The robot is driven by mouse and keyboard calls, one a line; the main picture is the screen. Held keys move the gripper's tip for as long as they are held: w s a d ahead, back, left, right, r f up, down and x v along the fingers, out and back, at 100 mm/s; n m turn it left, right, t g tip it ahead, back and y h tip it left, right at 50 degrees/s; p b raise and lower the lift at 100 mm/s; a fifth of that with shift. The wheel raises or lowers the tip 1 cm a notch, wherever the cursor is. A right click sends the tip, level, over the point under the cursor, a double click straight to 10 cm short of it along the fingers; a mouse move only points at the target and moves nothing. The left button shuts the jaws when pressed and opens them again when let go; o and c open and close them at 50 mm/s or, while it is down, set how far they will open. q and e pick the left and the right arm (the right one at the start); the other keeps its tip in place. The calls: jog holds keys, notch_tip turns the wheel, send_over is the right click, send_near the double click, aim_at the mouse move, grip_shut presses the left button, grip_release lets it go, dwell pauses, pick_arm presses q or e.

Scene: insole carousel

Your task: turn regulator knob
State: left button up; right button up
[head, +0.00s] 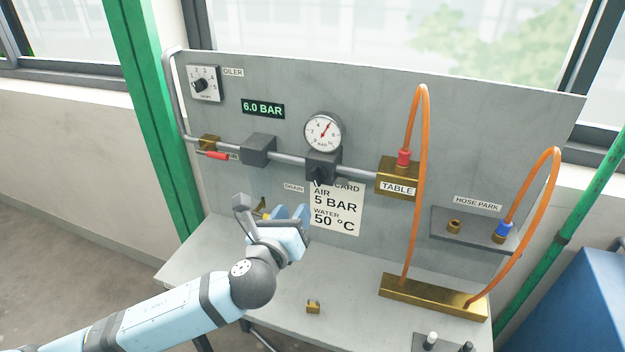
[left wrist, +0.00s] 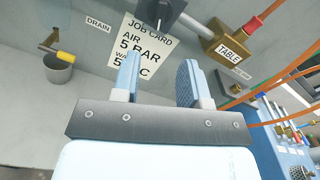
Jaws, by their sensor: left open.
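The regulator is a dark block (head: 322,163) on the grey pipe, under a round white gauge (head: 323,131) with a red needle. Its dark knob (head: 318,177) points down and out below the block, just above the job card. In the left wrist view the dark knob (left wrist: 163,12) is at the top edge, partly cut off. My left gripper (head: 291,212) is in front of the panel, below and left of the knob, apart from it. Its two blue fingers are open with nothing between them (left wrist: 159,80). My right gripper is not in view.
A green display (head: 263,109) reads 6.0 BAR. The job card (head: 337,214) reads air 5 BAR, water 50 °C. A brass TABLE block (head: 398,178) with an orange hose (head: 423,150) is to the right. A yellow-handled drain valve (left wrist: 62,55) sits over a grey cup (left wrist: 58,68).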

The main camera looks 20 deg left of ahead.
aim_at(315, 179)
pick_arm(q)
jog(key=w, duration=0.8)
jog(key=w+p, duration=0.1)
jog(key=w, duration=0.3)
jog(key=shift+w+d, duration=0.1)
jog(key=shift+d, duration=0.2)
grip_shut()
